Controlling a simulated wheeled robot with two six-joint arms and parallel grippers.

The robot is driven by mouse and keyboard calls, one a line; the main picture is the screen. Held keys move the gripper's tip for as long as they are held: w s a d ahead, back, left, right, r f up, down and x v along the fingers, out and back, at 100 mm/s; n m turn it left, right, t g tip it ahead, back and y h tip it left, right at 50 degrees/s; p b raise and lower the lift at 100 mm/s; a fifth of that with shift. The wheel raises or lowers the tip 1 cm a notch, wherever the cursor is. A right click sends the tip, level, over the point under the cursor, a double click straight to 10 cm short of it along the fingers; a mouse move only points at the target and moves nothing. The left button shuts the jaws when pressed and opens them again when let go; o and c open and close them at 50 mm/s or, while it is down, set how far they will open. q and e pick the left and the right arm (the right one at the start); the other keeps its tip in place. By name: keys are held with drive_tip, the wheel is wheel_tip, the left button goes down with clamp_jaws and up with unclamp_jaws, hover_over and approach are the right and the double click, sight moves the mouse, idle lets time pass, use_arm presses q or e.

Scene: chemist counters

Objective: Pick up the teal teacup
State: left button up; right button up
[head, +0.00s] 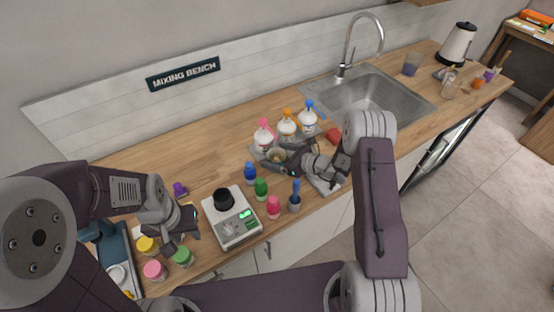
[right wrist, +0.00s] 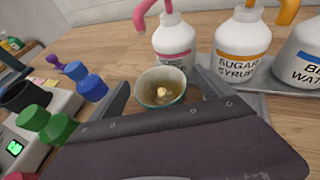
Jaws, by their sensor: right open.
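The teal teacup (right wrist: 160,97) stands upright in the right wrist view, just in front of the pink-topped bottle. Its outside is teal, its inside is pale, and a small yellowish thing lies in it. In the head view the teacup (head: 277,155) is partly hidden by my right gripper (head: 279,160). My right gripper, also in the right wrist view (right wrist: 163,90), is open, with one finger on either side of the teacup; I cannot tell whether they touch it. My left gripper (head: 178,238) hangs over the left end of the counter; its jaw opening is unclear.
White pump bottles (head: 264,139) stand on a tray (right wrist: 285,105) right behind the teacup. Blue, green and pink small bottles (head: 261,189) and a scale (head: 231,217) are to the left and front. A sink (head: 372,103) lies to the right. The counter's back left is clear.

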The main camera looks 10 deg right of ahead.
drive_tip(key=shift+s, duration=0.1)
drive_tip(key=c, duration=1.8)
drive_tip(key=shift+r, duration=0.15)
drive_tip(key=shift+r, duration=0.5)
wheel_tip(320, 180, up, 3)
drive_tip(key=shift+f+b, duration=0.15)
drive_tip(key=shift+b, duration=0.25)
drive_tip(key=s+d+r, duration=0.1)
drive_tip(key=d+r, duration=0.1)
drive_tip(key=d, duration=0.1)
drive_tip(key=s+d+r, duration=0.1)
drive_tip(key=d+r, duration=0.1)
drive_tip(key=d, duration=0.2)
drive_tip(key=s+d+r+b, duration=0.1)
drive_tip(key=d+r, duration=0.2)
drive_tip(key=d, duration=0.1)
drive_tip(key=shift+d, duration=0.15)
idle(0.6)
